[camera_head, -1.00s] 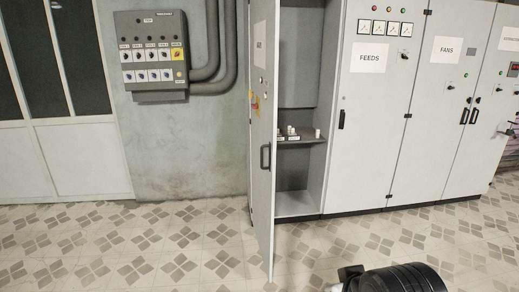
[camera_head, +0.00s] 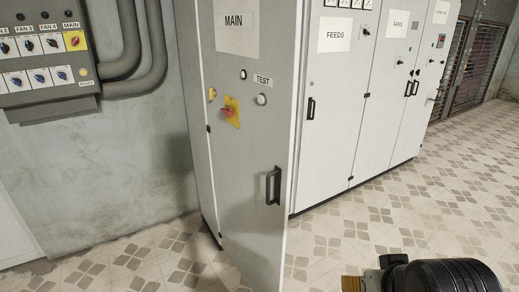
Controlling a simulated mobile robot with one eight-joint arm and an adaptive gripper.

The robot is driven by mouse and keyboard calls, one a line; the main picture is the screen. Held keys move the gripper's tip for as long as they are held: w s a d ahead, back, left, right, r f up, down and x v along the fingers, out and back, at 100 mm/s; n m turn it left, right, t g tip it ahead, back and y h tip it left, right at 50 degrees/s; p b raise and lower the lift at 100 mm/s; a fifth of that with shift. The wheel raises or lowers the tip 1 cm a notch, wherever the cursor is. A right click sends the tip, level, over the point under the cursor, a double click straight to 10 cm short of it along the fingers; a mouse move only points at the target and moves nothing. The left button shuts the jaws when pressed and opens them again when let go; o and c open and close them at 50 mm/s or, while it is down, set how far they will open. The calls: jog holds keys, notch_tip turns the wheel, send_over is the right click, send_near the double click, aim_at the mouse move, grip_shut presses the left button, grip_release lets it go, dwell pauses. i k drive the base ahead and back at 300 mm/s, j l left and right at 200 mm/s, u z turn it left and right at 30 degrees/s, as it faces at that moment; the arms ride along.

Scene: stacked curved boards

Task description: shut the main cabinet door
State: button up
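The main cabinet door (camera_head: 245,155) is a tall grey panel labelled MAIN, with a red and yellow rotary switch (camera_head: 231,112) and a black bar handle (camera_head: 273,185) low near its right edge. It stands open, hinged at the left and swung out toward me, with its outer face in view. The cabinet's opening and inside are hidden behind it. A black ribbed rounded part of my arm (camera_head: 445,277) shows at the bottom right, apart from the door. My gripper's fingers are not in view.
Closed cabinets labelled FEEDS (camera_head: 325,110) and FANS (camera_head: 390,90) run back to the right. A grey switch box (camera_head: 45,60) and pipes (camera_head: 130,60) are on the left wall. The tiled floor (camera_head: 350,235) is clear right of the door.

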aim_at(251, 49)
jog(key=i+j+z, duration=0.15)
jog(key=j+z, duration=0.15)
jog(key=j, duration=0.35)
jog(key=j+z, duration=0.3)
jog(key=j, duration=0.35)
jog(key=j+z, duration=0.35)
jog(key=j, duration=0.4)
jog(key=j+z, duration=0.3)
jog(key=j, duration=0.4)
jog(key=k+j+z, duration=0.15)
jog(key=j+z, duration=0.15)
jog(key=j, duration=0.35)
jog(key=i+j+z, duration=0.15)
jog(key=j, duration=0.2)
jog(key=j+z, duration=0.2)
jog(key=j, duration=0.2)
